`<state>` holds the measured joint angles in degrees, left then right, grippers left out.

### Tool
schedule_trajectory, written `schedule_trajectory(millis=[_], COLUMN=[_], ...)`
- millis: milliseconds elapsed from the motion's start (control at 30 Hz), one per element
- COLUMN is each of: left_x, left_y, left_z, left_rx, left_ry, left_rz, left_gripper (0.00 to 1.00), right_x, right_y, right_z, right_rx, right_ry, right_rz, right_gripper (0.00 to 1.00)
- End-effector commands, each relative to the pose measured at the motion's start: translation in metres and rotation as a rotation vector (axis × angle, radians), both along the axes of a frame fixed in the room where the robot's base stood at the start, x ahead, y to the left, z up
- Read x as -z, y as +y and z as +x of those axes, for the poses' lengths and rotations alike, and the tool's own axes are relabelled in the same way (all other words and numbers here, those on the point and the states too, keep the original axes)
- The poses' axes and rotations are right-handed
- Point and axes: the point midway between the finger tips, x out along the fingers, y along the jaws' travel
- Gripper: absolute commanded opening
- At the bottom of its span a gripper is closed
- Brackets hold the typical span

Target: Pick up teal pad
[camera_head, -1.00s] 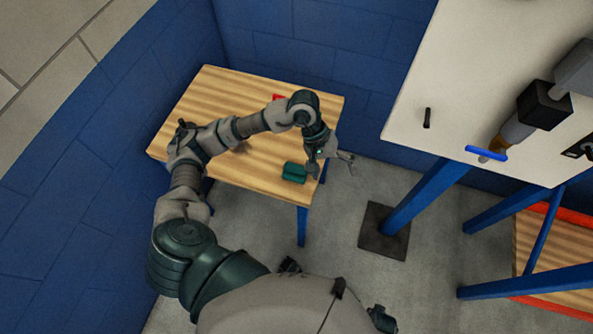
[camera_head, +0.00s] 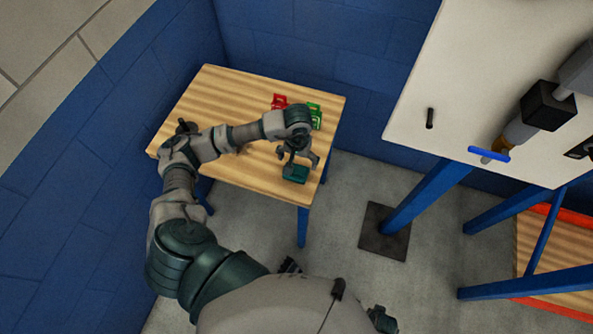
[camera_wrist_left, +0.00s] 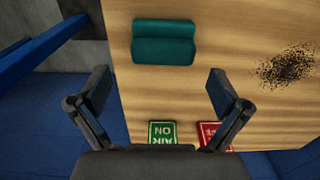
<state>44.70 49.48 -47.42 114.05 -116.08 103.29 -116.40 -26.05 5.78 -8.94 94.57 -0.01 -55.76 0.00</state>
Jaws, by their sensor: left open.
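The teal pad (camera_head: 295,173) lies on the wooden table (camera_head: 235,178) near its front right corner. In the left wrist view the teal pad (camera_wrist_left: 163,42) shows as a two-part block ahead of the fingertips and roughly between their lines. My left gripper (camera_head: 298,157) is just behind the pad in the head view, above the table. In the left wrist view my left gripper (camera_wrist_left: 158,84) has its fingers wide apart with nothing between them. I cannot tell its height above the table.
A red item (camera_head: 279,101) and a green item (camera_head: 315,115) lie at the table's back; the green one reads as a sign (camera_wrist_left: 162,132) in the wrist view. Dark speckles (camera_wrist_left: 287,66) mark the table. A white panel (camera_head: 450,90) on blue legs stands right.

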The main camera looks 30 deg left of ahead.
Motion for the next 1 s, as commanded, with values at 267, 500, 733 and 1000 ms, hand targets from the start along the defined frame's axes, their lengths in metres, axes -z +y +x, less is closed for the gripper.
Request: schedule_trajectory(millis=[267,500,733,1000], left_x=[0.039,0.053,0.052,0.053], left_y=[0.003,0.003,0.003,0.004], left_z=[-0.003,-0.003,-0.002,-0.002], left_rx=[0.000,0.000,0.000,0.000], left_ry=[0.003,0.000,-0.001,0.000], left_rz=[-0.001,-0.001,-0.001,-0.001], left_gripper=[1.00,1.00,0.78,0.45], right_x=[0.002,0.004,0.002,0.001], right_y=[-0.001,-0.001,-0.001,-0.001], right_z=[0.000,-0.003,-0.001,0.000], right_rx=[0.000,0.000,-0.001,-0.001], right_ry=[-0.004,0.007,0.003,0.000], right_rz=[0.000,-0.002,-0.003,-0.002], right_gripper=[0.00,0.00,0.00,0.00])
